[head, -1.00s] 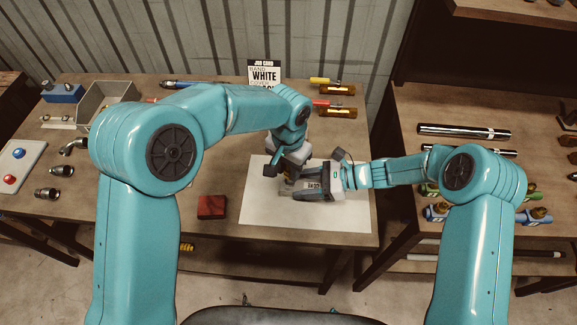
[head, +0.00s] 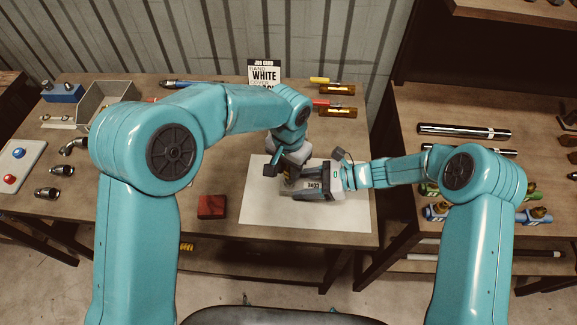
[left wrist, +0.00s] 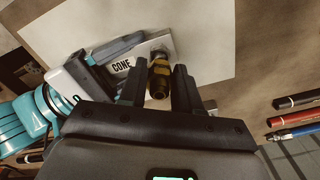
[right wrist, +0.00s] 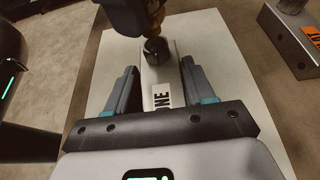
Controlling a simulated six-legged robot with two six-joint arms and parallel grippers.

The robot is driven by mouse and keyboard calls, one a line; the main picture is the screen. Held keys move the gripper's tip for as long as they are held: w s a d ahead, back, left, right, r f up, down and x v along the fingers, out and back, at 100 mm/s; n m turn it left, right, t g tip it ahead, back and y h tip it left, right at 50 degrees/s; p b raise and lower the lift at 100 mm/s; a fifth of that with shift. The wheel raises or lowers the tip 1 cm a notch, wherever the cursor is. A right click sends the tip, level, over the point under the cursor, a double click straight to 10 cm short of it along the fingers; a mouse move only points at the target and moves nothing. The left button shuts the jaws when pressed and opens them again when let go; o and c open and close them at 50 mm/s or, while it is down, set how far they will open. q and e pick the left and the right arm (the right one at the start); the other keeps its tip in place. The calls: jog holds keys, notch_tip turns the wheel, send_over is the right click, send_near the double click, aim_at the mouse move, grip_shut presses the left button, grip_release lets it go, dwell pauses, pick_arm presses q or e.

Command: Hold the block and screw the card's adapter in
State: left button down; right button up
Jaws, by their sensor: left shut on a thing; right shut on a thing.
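A pale block (left wrist: 166,47) with a "CONE" label lies over the white sheet (head: 262,217). My right gripper (right wrist: 157,72) is shut on it, one finger along each side; the block also shows in the right wrist view (right wrist: 158,75). My left gripper (left wrist: 159,70) is shut on a brass adapter (left wrist: 160,78) with a dark end. The adapter stands at the block's end, over a dark round fitting (right wrist: 155,50) there. How far it is threaded in cannot be told. The job card (head: 264,76) reads "WHITE"; my left arm partly hides its lower lines.
A red block (head: 212,206) lies left of the sheet. A grey open bin (head: 106,97) and metal fittings (head: 52,193) are further left. Pens and amber-coloured items (head: 337,88) lie at the back.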

pick_arm(q)
jog(key=shift+f, duration=0.65)
jog(key=m, duration=1.4)
jog(key=shift+w+f, duration=0.1)
jog(key=shift+w, duration=0.05)
jog(key=m, duration=0.6)
jog(key=shift+m, duration=0.4)
jog(key=m, duration=0.4)
jog(key=shift+w+m, duration=0.1)
jog(key=shift+m, duration=0.3)
jog(key=m, duration=0.4)
jog(key=shift+d, duration=0.1)
jog(key=c, duration=1)
grip_release()
jog(key=shift+o, duration=0.2)
